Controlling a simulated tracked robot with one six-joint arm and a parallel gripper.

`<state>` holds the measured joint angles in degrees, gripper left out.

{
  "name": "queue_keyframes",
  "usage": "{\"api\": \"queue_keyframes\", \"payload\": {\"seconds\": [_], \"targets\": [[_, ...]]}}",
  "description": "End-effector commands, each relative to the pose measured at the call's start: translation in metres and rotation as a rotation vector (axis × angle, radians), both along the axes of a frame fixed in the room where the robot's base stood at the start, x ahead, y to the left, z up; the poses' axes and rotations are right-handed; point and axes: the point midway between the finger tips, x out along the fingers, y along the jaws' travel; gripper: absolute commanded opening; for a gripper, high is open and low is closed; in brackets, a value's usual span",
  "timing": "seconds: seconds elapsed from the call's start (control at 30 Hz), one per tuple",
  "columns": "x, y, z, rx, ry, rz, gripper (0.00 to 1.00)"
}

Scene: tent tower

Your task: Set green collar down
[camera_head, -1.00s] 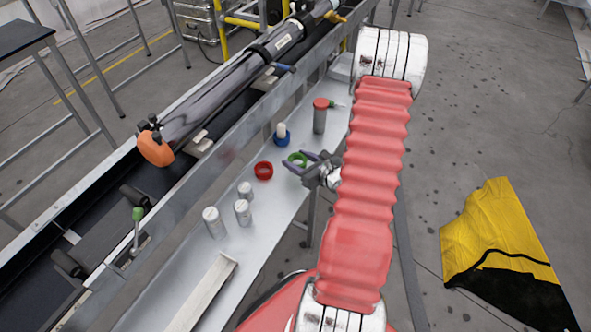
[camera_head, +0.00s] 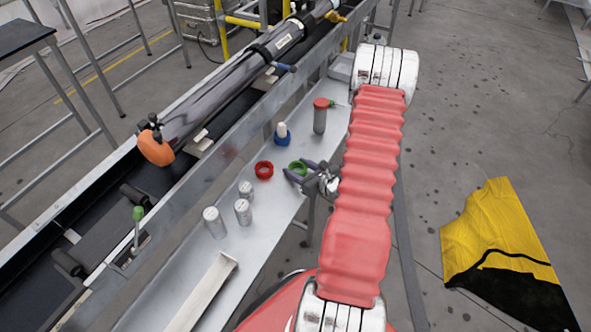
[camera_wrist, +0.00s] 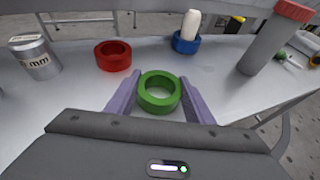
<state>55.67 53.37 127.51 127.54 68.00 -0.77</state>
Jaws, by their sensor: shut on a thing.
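The green collar (camera_head: 298,166) is a short, thick ring above or on the grey shelf (camera_head: 265,222). In the wrist view, the green collar (camera_wrist: 159,103) sits between the two purple fingers of my gripper (camera_wrist: 158,85), with its hole facing up. My gripper (camera_head: 301,171) is shut on it, reaching in from the right. The collar looks level and close to the shelf, but I cannot tell whether its underside touches it.
A red ring (camera_head: 264,170) lies left of the collar. A blue ring around a white peg (camera_head: 282,133) and a grey cylinder with a red top (camera_head: 320,118) stand behind. Several grey cylinders (camera_head: 214,222) stand nearer the front left. Bare shelf lies between them.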

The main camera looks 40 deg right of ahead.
Motion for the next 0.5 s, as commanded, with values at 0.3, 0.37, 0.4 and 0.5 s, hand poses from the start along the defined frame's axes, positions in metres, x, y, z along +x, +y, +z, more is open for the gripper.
{"api": "queue_keyframes", "payload": {"seconds": [0.3, 0.37, 0.4, 0.5], "targets": [[-0.0002, -0.0002, -0.0022, 0.001, 0.000, 0.000, 0.48], [-0.0001, -0.0002, -0.0019, 0.001, 0.000, 0.000, 0.52], [-0.0001, -0.0002, -0.0019, 0.001, 0.000, 0.000, 0.55], [-0.0002, -0.0001, -0.0020, 0.001, 0.000, 0.000, 0.62]]}}
